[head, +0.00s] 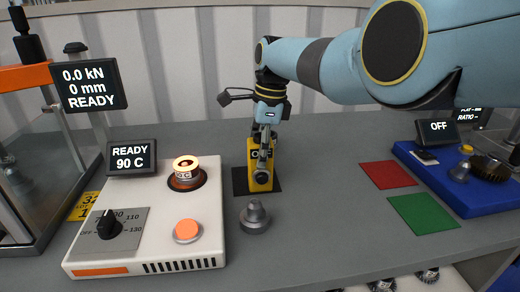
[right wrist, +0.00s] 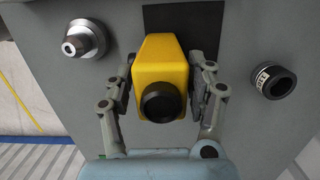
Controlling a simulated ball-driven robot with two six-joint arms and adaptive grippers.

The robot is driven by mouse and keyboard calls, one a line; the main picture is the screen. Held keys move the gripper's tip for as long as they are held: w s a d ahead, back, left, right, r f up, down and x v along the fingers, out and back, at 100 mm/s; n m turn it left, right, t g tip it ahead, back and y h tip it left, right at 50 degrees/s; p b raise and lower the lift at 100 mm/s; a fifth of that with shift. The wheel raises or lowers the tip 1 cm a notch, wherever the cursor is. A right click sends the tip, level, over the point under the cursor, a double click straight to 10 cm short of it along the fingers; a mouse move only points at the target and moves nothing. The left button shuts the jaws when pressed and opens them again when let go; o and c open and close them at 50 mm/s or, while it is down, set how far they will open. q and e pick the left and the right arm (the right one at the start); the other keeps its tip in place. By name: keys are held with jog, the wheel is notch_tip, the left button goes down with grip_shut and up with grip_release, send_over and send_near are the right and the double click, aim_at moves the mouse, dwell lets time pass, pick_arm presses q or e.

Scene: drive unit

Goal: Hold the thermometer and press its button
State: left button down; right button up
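The yellow thermometer (head: 262,178) stands upright on a dark square mat, its small dark display partly hidden behind my right gripper (head: 264,142). In the right wrist view I look down on the thermometer (right wrist: 160,62), with a round black knob (right wrist: 161,101) on its near end. The fingers of my right gripper (right wrist: 166,72) are on either side of the yellow body, close to it. I cannot tell whether both fingertips touch it. My left gripper is not in view.
A white heater unit (head: 148,225) with a lit round well (head: 186,172), an orange button (head: 188,230) and a "READY 90 C" screen stands left. A grey metal cone (head: 255,216) stands in front of the thermometer. Red (head: 382,174) and green (head: 423,212) squares lie right.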

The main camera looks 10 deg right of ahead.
jog(key=shift+o, duration=1)
jog(key=shift+r, duration=0.1)
jog(key=shift+r, duration=0.1)
